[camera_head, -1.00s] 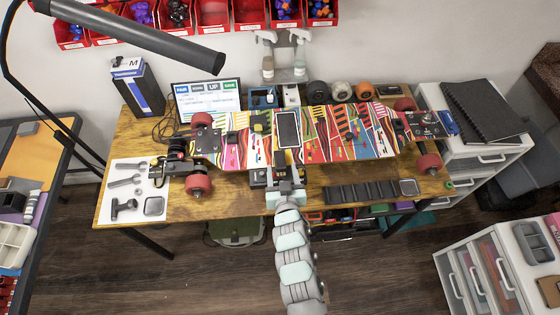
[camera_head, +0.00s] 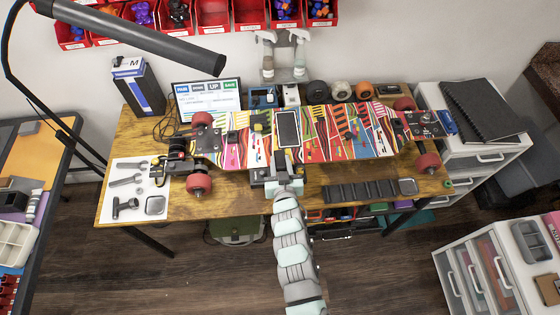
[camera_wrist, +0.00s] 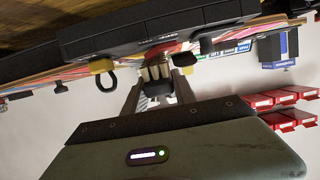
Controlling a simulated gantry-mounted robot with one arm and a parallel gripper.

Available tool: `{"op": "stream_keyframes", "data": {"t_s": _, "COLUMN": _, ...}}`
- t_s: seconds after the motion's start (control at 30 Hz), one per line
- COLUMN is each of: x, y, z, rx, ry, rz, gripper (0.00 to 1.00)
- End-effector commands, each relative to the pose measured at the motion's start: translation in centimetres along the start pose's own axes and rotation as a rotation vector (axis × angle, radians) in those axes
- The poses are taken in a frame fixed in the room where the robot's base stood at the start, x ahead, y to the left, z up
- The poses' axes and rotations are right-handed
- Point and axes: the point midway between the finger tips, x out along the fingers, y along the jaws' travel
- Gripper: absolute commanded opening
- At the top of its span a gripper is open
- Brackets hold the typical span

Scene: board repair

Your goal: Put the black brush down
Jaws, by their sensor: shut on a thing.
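My gripper (camera_head: 281,163) is at the table's front middle, just in front of the patterned skateboard deck. The wrist view shows its two fingers (camera_wrist: 158,88) closed around a small piece with pale streaks and a dark end, which I take to be part of the black brush (camera_wrist: 156,71). The rest of the brush is hidden by the fingers and the board parts. In the head view the brush cannot be made out. Whether it touches the surface below cannot be told.
The skateboard deck (camera_head: 320,145) spans the table, with red wheels at its ends. A phone-like device (camera_head: 288,128) lies on it. A white mat (camera_head: 128,170) with tools is at left. A black segmented tray (camera_head: 362,192) is at right. Bare wood (camera_head: 228,205) shows at the front.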

Motion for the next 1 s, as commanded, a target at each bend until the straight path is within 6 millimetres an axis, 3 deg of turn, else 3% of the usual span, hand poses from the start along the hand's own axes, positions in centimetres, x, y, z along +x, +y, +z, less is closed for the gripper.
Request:
{"op": "stream_keyframes", "data": {"t_s": 0.27, "x": 0.0, "y": 0.0, "z": 0.0, "rx": 0.000, "ry": 0.000, "rz": 0.000, "gripper": 0.00}}
{"op": "stream_keyframes", "data": {"t_s": 0.73, "x": -0.1, "y": 0.1, "z": -0.5, "rx": 0.001, "ry": 0.001, "rz": 0.001, "gripper": 0.00}}
{"op": "stream_keyframes", "data": {"t_s": 0.87, "x": -0.5, "y": 0.1, "z": -1.6, "rx": 0.001, "ry": 0.000, "rz": 0.002, "gripper": 0.00}}
{"op": "stream_keyframes", "data": {"t_s": 1.0, "x": -1.4, "y": 0.1, "z": -4.7, "rx": -0.002, "ry": 0.006, "rz": 0.002, "gripper": 0.00}}
